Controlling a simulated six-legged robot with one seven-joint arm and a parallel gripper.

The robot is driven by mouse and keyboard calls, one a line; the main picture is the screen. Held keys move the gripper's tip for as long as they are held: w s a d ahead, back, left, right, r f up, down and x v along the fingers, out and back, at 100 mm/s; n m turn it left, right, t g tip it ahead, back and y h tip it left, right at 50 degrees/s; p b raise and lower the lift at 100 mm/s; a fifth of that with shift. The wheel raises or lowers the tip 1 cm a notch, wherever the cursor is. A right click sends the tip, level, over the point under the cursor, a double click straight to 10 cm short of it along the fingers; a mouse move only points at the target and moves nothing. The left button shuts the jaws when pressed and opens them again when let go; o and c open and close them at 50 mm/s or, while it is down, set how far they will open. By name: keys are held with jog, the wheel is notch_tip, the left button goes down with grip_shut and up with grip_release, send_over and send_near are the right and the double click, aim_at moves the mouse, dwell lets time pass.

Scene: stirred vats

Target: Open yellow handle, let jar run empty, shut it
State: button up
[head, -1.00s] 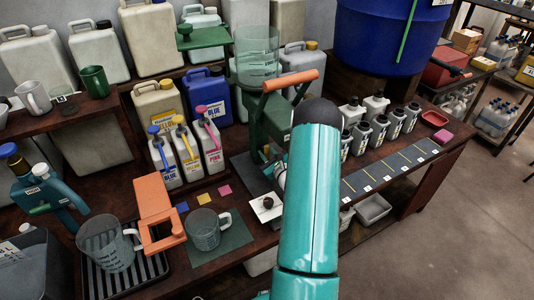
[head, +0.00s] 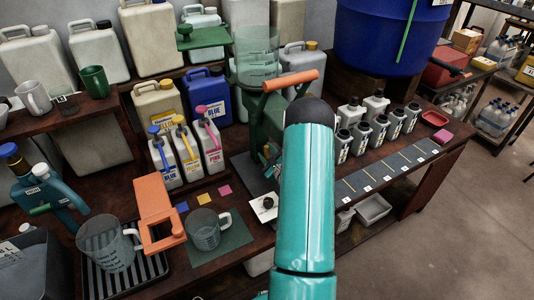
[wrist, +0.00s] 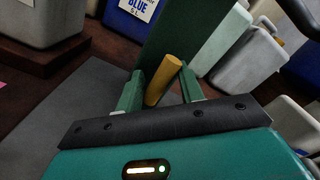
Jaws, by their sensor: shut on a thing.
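The yellow handle (wrist: 163,80) is a short round bar in front of a dark green post in the wrist view. My gripper (wrist: 160,90) is shut on it, one green finger on each side. The handle is tilted in this view, leaning right at its top. In the head view my teal arm hides most of the gripper and the handle. I cannot tell how much liquid is in the jar.
A clear mug (head: 204,232) stands on a dark green mat left of the stand, by an orange holder (head: 158,212). Blue, yellow and pink bottles (head: 186,148) stand behind. Several small black-and-white bottles (head: 364,135) are to the right. A blue vat (head: 385,38) rises behind.

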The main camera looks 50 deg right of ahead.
jog(key=o, duration=1.3)
jog(key=shift+s, duration=0.1)
jog(key=v, duration=1.3)
jog(key=shift+s+a, duration=0.1)
jog(key=shift+s, duration=0.2)
